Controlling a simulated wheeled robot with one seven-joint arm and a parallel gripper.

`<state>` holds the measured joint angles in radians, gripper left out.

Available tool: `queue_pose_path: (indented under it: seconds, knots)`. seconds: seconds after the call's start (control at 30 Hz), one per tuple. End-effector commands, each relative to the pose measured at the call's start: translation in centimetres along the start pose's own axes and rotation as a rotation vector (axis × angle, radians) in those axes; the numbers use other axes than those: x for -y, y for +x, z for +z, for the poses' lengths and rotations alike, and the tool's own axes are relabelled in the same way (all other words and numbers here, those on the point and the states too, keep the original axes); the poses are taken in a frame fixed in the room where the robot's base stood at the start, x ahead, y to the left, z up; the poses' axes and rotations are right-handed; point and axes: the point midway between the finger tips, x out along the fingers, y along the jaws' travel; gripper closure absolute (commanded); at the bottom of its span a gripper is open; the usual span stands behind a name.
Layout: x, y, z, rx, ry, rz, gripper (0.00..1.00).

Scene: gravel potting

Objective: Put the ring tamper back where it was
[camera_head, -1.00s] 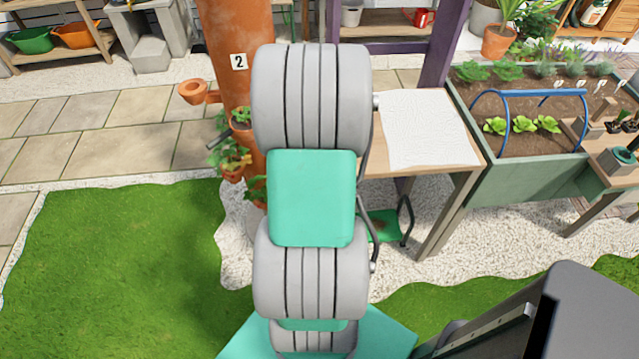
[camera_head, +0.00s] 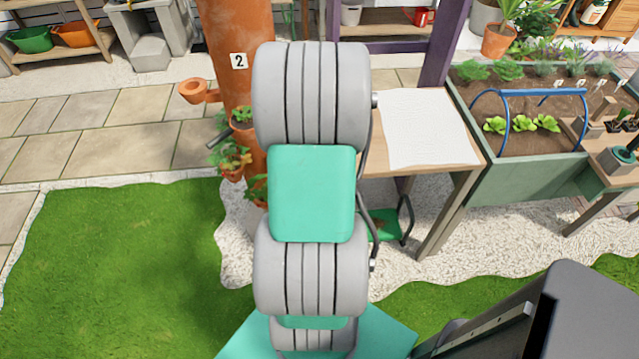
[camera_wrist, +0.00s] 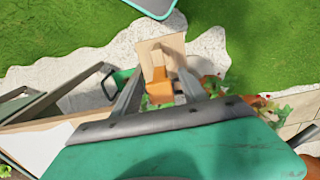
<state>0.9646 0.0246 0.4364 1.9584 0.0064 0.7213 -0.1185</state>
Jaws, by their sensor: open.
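My gripper (camera_wrist: 158,92) shows in the wrist view as two grey fingers spread apart. It is open. An orange piece (camera_wrist: 160,88) shows between or beyond the fingers, with a flat tan piece (camera_wrist: 168,52) just beyond it. I cannot tell whether either belongs to the ring tamper, or whether a finger touches them. In the head view my arm hides my gripper and the area around it. I cannot clearly identify the ring tamper in either view.
A terracotta tower (camera_head: 229,45) marked 2, with side cups and plants, stands behind my arm. A wooden table (camera_head: 455,148) with a white sheet (camera_head: 425,128) is to its right. A green planter bed (camera_head: 500,180) stands farther right. Grass (camera_head: 110,260) lies open at left.

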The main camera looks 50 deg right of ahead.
Motion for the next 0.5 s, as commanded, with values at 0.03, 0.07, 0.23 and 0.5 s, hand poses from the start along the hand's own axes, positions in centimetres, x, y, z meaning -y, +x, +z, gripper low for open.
queue_pose_path:
  seconds: [0.03, 0.07, 0.23, 0.5]
  knots:
    - [0.0, -0.8, -0.1, -0.005, 0.000, 0.001, 0.49]
    - [0.0, -1.3, -0.2, -0.006, 0.000, 0.001, 0.49]
    - [0.0, -5.5, -0.2, -0.009, 0.000, 0.001, 0.49]
    - [0.0, -11.1, -0.1, -0.004, 0.000, 0.001, 0.49]
